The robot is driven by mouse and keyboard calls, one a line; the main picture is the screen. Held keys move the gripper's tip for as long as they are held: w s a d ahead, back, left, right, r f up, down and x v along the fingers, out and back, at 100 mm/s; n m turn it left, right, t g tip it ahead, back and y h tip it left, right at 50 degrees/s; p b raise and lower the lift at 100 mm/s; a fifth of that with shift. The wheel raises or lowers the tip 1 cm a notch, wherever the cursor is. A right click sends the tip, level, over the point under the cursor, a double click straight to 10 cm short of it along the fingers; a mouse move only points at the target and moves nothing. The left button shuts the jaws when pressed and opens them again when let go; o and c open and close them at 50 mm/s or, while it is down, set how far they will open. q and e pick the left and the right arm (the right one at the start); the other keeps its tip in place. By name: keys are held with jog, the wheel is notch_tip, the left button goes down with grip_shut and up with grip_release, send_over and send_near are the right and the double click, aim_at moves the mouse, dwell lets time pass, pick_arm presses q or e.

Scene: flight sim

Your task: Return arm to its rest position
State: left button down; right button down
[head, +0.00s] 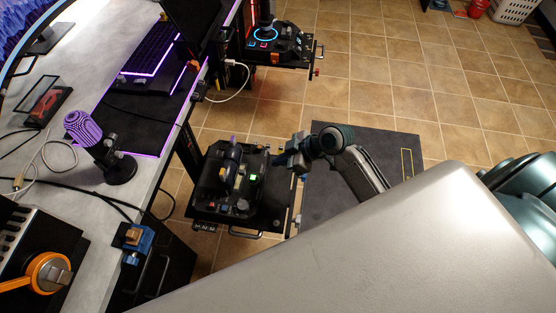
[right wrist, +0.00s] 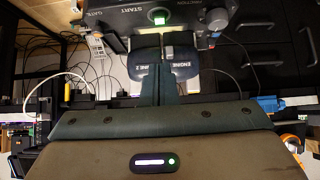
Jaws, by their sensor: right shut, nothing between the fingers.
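My right gripper (head: 281,161) is shut and empty. In the head view it is just right of the black throttle panel (head: 213,198), with its tips pointing left toward it. The panel has several levers and a lit green button (head: 255,179). In the right wrist view the green button (right wrist: 159,17) is at the top, beside the word START. Labels reading ENGINE 1 and ENGINE 2 show below it, close to the gripper. I cannot tell whether the tips touch the panel. My left gripper is out of view.
A desk (head: 80,195) on the left holds a purple microphone (head: 84,130) and a lit keyboard (head: 152,49). A joystick panel (head: 290,48) is at the top. A dark floor plate (head: 325,205) lies below my right arm. Tiled floor at upper right is mostly clear.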

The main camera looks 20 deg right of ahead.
dwell(0.7)
jog(key=s+d+f+m+h, duration=0.1)
jog(key=f, duration=0.4)
jog(key=s+d+f+m+h, duration=0.1)
jog(key=d+f+m, duration=0.1)
jog(key=f, duration=0.3)
jog(key=d+f+m+h, duration=0.1)
jog(key=f, duration=0.4)
jog(key=shift+s+d+m, duration=0.35)
jog(key=shift+s+m, duration=0.05)
jog(key=s+d+f+m+g+h, duration=0.1)
jog(key=s+d+f+m+h, duration=0.1)
jog(key=s+f, duration=0.6)
jog(key=s+d+f+m+g+h, duration=0.1)
jog(key=s+d+f+m+h, duration=0.15)
jog(key=s+f, duration=0.55)
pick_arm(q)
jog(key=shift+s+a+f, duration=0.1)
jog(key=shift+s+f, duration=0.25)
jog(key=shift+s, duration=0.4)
pick_arm(e)
jog(key=s+f+m+g, duration=0.1)
jog(key=s+f, duration=0.9)
jog(key=s, duration=0.3)
jog(key=shift+s+d+f+g+h, duration=0.25)
jog(key=shift+f+g+h, duration=0.1)
jog(key=shift+f+g, duration=0.05)
